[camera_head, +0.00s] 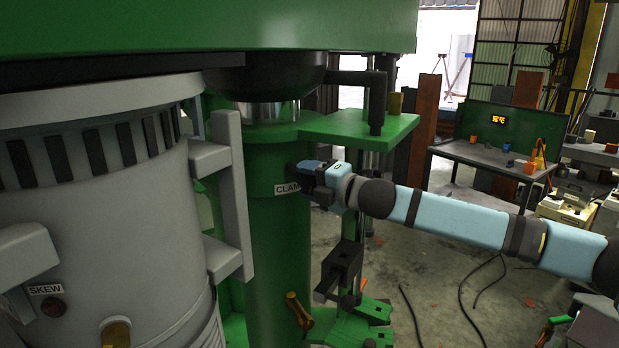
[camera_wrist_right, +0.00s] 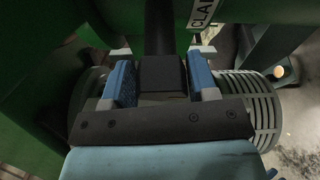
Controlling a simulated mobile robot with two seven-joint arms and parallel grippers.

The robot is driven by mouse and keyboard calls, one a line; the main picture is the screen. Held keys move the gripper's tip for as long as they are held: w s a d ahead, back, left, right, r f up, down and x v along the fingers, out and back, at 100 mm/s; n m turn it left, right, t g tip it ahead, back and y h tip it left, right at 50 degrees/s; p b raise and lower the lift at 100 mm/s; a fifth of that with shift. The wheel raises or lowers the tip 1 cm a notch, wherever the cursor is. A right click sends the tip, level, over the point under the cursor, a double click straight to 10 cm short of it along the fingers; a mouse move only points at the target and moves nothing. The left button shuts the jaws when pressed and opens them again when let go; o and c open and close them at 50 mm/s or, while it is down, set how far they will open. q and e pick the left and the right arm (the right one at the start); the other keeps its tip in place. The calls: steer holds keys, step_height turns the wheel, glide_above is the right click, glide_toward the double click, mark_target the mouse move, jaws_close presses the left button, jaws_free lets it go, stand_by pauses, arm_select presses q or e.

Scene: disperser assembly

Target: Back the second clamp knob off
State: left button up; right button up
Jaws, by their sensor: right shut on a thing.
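The clamp knob is a dark block on a dark shaft (camera_wrist_right: 160,30). In the right wrist view the block (camera_wrist_right: 162,78) sits between the two blue finger pads. My right gripper (camera_head: 312,172) is shut on it, at the side of the green column (camera_head: 277,240). In the head view the gripper and its wrist hide most of the knob. A partly covered white label reading "CLAM" (camera_head: 286,188) is on the column beside the gripper; it also shows in the right wrist view (camera_wrist_right: 204,12). My left gripper is not in view.
A grey cylindrical housing (camera_head: 110,220) with a "SKEW" label stands close on the left. A green plate (camera_head: 350,130) overhangs the gripper.

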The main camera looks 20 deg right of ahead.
steer(key=shift+n+h, duration=0.3)
steer(key=shift+n, duration=0.4)
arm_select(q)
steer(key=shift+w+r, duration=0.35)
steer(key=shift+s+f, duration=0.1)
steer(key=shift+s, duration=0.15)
arm_select(e)
steer(key=shift+f+n, duration=0.1)
steer(key=shift+n, duration=0.2)
steer(key=o, duration=0.9)
steer(key=shift+a, duration=0.1)
steer(key=shift+c, duration=0.2)
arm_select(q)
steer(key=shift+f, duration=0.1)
